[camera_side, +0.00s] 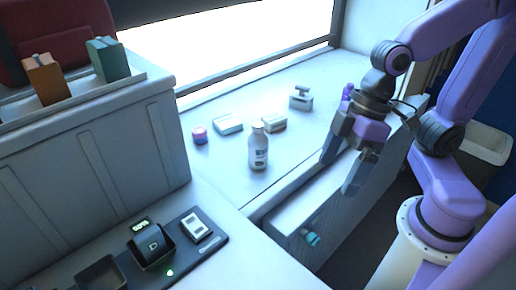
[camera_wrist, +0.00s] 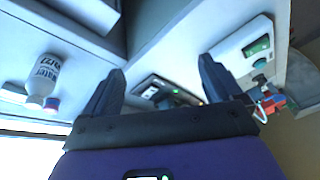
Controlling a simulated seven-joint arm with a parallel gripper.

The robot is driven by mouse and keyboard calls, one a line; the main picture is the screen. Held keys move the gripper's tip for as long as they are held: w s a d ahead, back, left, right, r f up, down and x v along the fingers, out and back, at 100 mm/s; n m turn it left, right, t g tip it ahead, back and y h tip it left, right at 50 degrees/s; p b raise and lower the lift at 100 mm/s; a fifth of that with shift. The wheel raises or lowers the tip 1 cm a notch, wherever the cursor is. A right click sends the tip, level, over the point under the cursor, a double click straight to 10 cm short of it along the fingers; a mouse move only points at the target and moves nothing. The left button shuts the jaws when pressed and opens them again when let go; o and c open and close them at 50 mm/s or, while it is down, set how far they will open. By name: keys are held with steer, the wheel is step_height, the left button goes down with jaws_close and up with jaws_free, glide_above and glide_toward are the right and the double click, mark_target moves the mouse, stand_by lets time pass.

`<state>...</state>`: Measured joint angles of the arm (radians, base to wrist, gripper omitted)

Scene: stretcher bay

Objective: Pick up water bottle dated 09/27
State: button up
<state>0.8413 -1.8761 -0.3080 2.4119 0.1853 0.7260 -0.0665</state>
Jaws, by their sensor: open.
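A white bottle (camera_side: 258,148) with a printed label stands upright on the white counter (camera_side: 225,170). The bottle is apart from the fingers.
A red-and-blue small jar (camera_side: 199,135), a white box (camera_side: 228,124), another small box (camera_side: 274,123) and a white device (camera_side: 301,98) stand behind the bottle. A raised cabinet (camera_side: 90,150) is at left. A dark tray (camera_side: 150,250) with devices is in front.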

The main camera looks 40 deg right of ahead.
steer(key=w+a+m+t+y, duration=0.2)
steer(key=w+a+y, duration=0.15)
steer(key=w, duration=0.25)
steer(key=m+t+h, duration=0.8)
steer(key=m+t, duration=0.1)
steer(key=t, duration=0.3)
glide_above(265, 143)
steer(key=s, duration=0.3)
steer(key=shift+y, duration=0.25)
steer(key=f, duration=1.4)
steer(key=shift+w, duration=0.25)
steer(key=shift+x, duration=3.7)
steer(key=shift+r, duration=0.1)
